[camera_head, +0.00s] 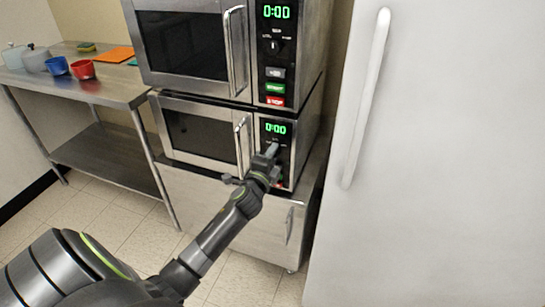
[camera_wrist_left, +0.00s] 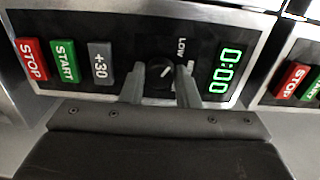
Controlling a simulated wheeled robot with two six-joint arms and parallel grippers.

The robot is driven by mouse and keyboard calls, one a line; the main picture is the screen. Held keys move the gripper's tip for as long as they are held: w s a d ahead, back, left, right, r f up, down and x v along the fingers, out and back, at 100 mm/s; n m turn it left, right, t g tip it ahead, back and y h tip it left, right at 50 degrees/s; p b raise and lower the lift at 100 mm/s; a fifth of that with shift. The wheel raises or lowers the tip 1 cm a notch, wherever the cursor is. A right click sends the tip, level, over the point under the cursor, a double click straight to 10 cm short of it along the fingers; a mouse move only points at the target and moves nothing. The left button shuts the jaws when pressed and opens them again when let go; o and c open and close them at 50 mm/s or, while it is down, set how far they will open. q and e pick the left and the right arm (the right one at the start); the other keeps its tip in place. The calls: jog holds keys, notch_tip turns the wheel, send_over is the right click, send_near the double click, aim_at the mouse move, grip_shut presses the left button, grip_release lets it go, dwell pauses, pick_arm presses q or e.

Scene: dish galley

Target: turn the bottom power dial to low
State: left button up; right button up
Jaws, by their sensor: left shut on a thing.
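The bottom microwave (camera_head: 203,133) stands under a second one, its green display reading 0:00. Its power dial (camera_wrist_left: 161,74) is a small dark knob with a white mark, seen in the left wrist view between my fingers. The word LOW (camera_wrist_left: 180,47) is printed beside the dial; other labels are partly hidden by a finger. My left gripper (camera_wrist_left: 162,84) is shut on the dial, one finger on each side. In the head view my left gripper (camera_head: 271,152) covers the dial and much of the lower panel. My right gripper is not in view.
The top microwave (camera_head: 180,45) has its own dial and buttons. Stop (camera_wrist_left: 33,60), start (camera_wrist_left: 65,62) and +30 (camera_wrist_left: 101,63) buttons lie beside the bottom dial. A white door with a long handle (camera_head: 366,100) stands at right. A steel table (camera_head: 120,88) with dishes is at left.

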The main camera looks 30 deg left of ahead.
pick_arm(q)
jog(key=shift+f, duration=0.1)
jog(key=o, duration=0.9)
jog(key=shift+o, duration=0.2)
jog(key=v, duration=1.7)
jog(key=shift+s, duration=0.25)
jog(key=shift+a, duration=0.1)
